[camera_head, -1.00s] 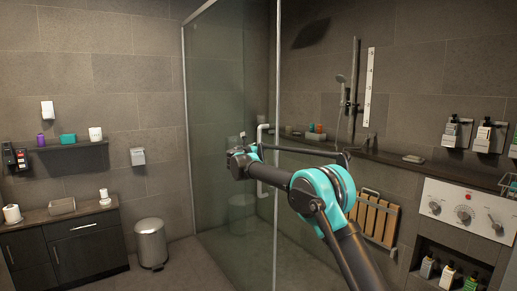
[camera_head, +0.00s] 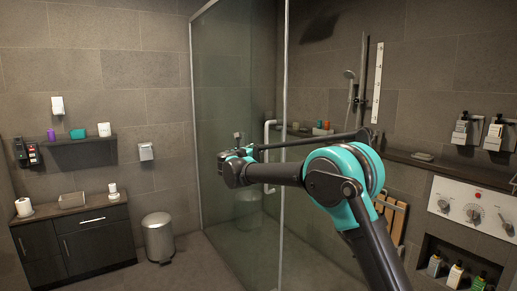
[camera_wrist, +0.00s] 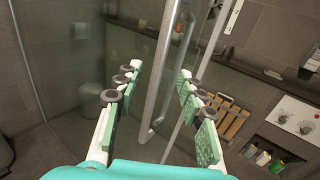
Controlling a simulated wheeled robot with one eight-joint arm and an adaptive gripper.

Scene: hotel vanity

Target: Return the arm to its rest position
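In the head view my black and teal arm reaches in from the lower right and points left. The end of my arm (camera_head: 236,168) is in front of the glass shower screen; the fingers cannot be made out there.
A glass shower screen (camera_head: 225,90) with a handle (camera_head: 268,150) stands behind my arm. At the left are a dark cabinet (camera_head: 75,245), a wall shelf (camera_head: 80,145) and a metal bin (camera_head: 158,236). At the right are a white control panel (camera_head: 470,205) and a niche with bottles (camera_head: 455,274).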

